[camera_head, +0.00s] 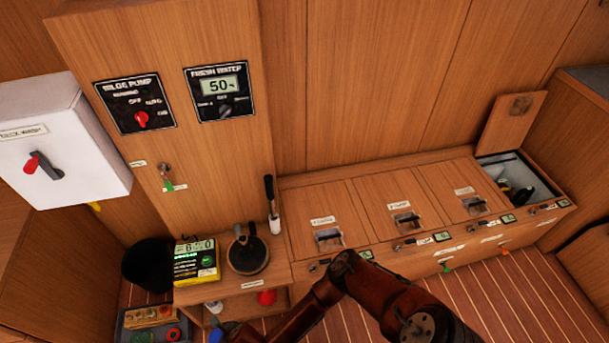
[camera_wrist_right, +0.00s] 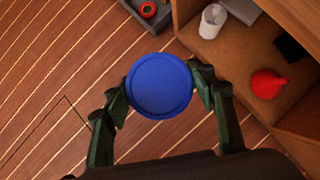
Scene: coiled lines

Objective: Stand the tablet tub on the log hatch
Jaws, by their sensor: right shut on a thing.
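A round tub with a blue lid (camera_wrist_right: 161,85), likely the tablet tub, is between the fingers of my right gripper (camera_wrist_right: 160,92) in the wrist view, seen from above over the plank floor. A bit of blue (camera_head: 217,334) shows at the bottom edge of the head view, where my right arm reaches down; the gripper itself is out of that view. Three closed hatches with small labels, left (camera_head: 319,222), middle (camera_head: 397,205) and right (camera_head: 464,190), top the bench; I cannot read which is the log hatch. My left gripper is not in view.
An open compartment (camera_head: 515,178) holding dark things is at the bench's right end, its lid (camera_head: 512,125) raised. A low shelf with a white cup (camera_wrist_right: 212,21) and red bulb (camera_wrist_right: 268,84) stands beside the tub. A grey tray (camera_head: 152,325) lies on the floor.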

